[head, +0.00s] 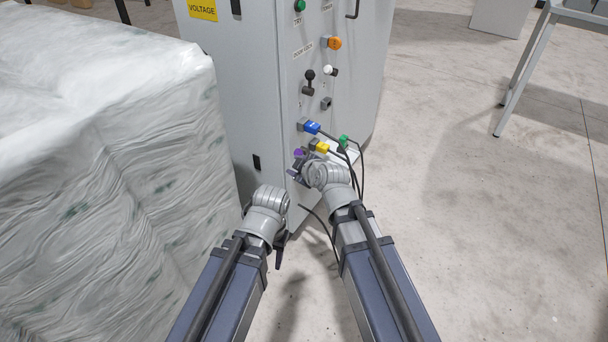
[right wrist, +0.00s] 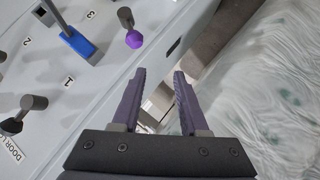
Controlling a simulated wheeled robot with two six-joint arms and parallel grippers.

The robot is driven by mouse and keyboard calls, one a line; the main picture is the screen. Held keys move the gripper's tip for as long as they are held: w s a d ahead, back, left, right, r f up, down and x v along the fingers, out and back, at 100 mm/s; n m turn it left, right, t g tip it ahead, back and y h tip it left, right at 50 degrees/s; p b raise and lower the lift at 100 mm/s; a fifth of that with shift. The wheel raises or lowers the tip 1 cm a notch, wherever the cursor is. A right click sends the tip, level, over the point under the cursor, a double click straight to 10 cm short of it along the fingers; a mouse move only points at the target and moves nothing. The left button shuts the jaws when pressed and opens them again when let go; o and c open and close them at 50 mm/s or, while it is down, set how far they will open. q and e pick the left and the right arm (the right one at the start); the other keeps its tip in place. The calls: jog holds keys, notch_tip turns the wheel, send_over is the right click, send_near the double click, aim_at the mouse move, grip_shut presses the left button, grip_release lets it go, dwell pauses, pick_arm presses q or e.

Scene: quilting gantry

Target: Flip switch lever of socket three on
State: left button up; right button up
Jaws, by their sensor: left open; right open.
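A short lever with a purple knob (right wrist: 133,39) sticks out of the cabinet panel near the label 3 (right wrist: 90,15) in the right wrist view. I cannot tell whether it is on or off. In the head view a purple knob (head: 298,153) shows low on the panel, partly beside my right gripper. My right gripper (head: 296,168) is close to the panel; in the right wrist view its jaws (right wrist: 160,88) are open and empty, with the purple knob ahead of them to the left, apart. My left gripper (head: 280,248) is open and empty, lower, away from the panel.
A blue plug (head: 311,127), yellow plug (head: 322,147) and green plug (head: 344,141) with black cables sit close around my right wrist. Black-knobbed lever (head: 309,80) and buttons are higher on the cabinet (head: 250,90). A plastic-wrapped stack (head: 110,150) stands left.

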aim_at(304, 152)
jog(key=shift+w+d+f+n+t+h+b, duration=0.2)
jog(key=shift+w+d+f+t+b, duration=0.5)
jog(key=shift+w+b, duration=1.3)
jog(key=shift+w+d+f+n+t+h+b, duration=0.25)
jog(key=shift+w+f+t+b, duration=0.6)
jog(key=shift+w+f+b, duration=1.15)
jog(key=shift+w+d+f+n+t+h+b, duration=0.1)
jog(key=shift+w+d+f+n+t+b, duration=0.4)
jog(key=shift+w+b, duration=1.55)
pick_arm(q)
notch_tip(304, 152, down, 14)
jog(key=p, duration=0.1)
jog(key=shift+r, duration=0.2)
pick_arm(e)
jog(key=shift+w+d+t, duration=0.1)
jog(key=shift+w+t, duration=0.15)
jog(key=shift+w, duration=0.25)
jog(key=shift+c, duration=0.3)
grip_shut()
